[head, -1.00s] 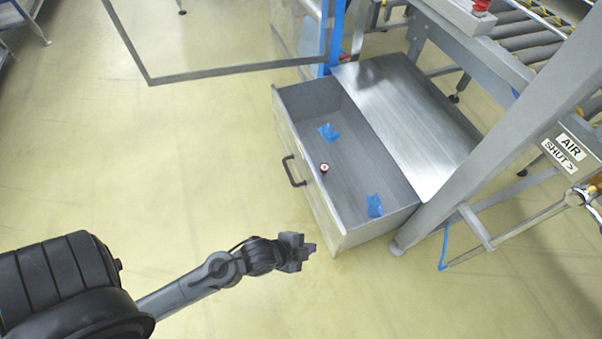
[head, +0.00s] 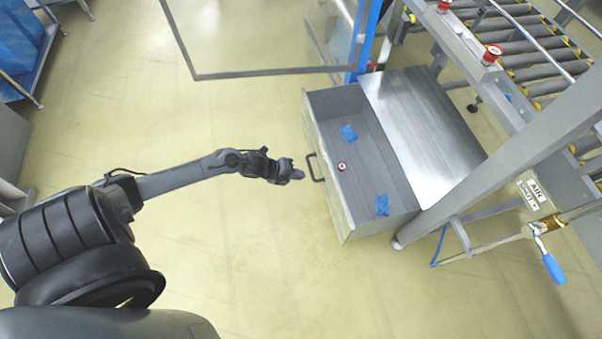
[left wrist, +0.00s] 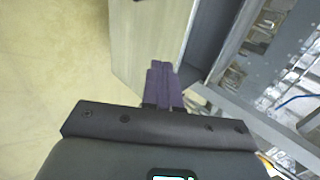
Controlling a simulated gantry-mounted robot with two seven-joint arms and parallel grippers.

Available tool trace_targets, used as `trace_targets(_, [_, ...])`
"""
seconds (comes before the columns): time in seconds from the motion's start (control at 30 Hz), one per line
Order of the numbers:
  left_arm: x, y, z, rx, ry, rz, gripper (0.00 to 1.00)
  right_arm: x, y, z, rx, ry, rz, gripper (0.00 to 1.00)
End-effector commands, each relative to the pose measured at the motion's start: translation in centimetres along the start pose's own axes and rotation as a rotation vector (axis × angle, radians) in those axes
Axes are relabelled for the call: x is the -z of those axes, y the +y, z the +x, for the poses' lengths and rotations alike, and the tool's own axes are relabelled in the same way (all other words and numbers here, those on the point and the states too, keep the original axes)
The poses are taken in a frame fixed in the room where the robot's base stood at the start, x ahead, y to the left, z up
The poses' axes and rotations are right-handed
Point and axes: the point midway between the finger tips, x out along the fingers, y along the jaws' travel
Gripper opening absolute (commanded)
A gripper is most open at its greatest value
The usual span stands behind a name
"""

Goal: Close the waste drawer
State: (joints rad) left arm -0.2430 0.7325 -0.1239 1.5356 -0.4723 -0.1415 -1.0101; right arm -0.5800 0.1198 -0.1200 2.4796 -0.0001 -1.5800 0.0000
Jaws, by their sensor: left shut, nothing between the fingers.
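The waste drawer (head: 341,212) is a grey metal drawer pulled out to the left of its cabinet (head: 425,130). It holds two blue scraps (head: 382,205) and a small red-and-white round piece (head: 342,167). A dark handle (head: 316,167) is on its front panel. My left gripper (head: 298,174) is shut and empty, just left of the handle in the head view. In the left wrist view its purple fingers (left wrist: 162,82) are together, with the drawer's front panel (left wrist: 150,40) beyond them; I cannot tell if they touch it. My right gripper is not in view.
A grey post (head: 500,135) slants down beside the drawer's right end. A clear-panelled framed door (head: 265,72) hangs open above left. A roller conveyor (head: 530,60) stands at the upper right. The floor (head: 250,240) left of the drawer is clear.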

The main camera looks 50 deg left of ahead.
Motion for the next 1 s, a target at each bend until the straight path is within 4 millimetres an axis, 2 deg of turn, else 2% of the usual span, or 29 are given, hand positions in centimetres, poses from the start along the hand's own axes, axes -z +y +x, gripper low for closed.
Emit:
trace_targets(0.03, [0.0, 0.2, 1.2, 0.004, 0.000, -0.001, 0.00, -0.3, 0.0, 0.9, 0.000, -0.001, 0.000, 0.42])
trace_targets(0.47, [0.1, 0.2, 8.9, 0.004, 0.001, -0.003, 0.00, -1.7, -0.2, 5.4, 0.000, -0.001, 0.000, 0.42])
trace_targets(0.7, [0.1, -2.0, 10.6, 0.003, 0.000, -0.001, 0.00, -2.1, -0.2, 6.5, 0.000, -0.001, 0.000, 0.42])
trace_targets(1.0, [0.1, -2.7, 11.1, 0.000, -0.001, 0.000, 0.00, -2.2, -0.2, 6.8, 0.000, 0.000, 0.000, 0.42])
